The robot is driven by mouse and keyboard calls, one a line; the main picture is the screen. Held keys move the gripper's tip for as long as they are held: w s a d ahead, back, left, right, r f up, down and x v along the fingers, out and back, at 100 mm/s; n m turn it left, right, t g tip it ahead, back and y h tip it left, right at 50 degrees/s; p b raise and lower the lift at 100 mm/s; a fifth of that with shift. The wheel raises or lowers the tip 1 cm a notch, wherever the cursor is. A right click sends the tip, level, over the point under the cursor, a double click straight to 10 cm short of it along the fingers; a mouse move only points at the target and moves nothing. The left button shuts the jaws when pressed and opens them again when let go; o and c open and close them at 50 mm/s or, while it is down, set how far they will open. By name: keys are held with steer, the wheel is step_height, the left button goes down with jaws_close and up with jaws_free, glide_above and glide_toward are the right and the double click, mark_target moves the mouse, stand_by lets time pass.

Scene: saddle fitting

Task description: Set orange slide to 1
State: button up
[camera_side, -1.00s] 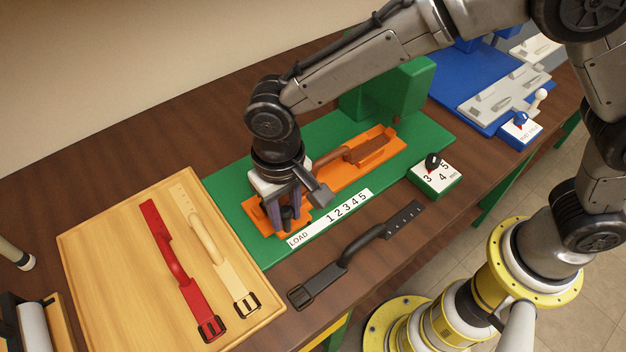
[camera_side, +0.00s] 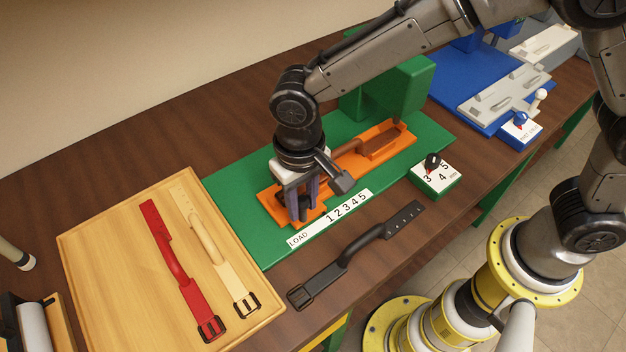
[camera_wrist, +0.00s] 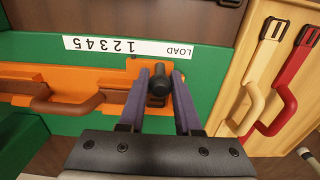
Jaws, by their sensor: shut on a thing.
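The orange slide (camera_side: 378,146) lies on the green base (camera_side: 236,222) beside the white scale strip marked LOAD and 1 to 5 (camera_side: 345,207). A brown strap with a raised loop (camera_wrist: 62,103) lies in the slide. My gripper (camera_side: 302,216) is shut on the black knob (camera_wrist: 159,84) at the slide's LOAD-side end. In the wrist view a small orange tab (camera_wrist: 132,66) stands by the strip, between the figure 1 and the word LOAD. My gripper hides part of the slide in the side view.
A wooden tray (camera_side: 105,250) with a red strap (camera_side: 165,240) and a cream strap (camera_side: 205,235) is at left. A black strap (camera_side: 350,250) lies in front. A green block (camera_side: 405,85), a dial box (camera_side: 434,178) and a blue station (camera_side: 470,85) stand to the right.

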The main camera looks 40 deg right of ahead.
steer(key=shift+d+f, duration=0.1)
steer(key=shift+d, duration=0.3)
steer(key=shift+a, duration=0.25)
stand_by(0.6)
steer(key=o, duration=0.9)
steer(key=shift+r, duration=3.05)
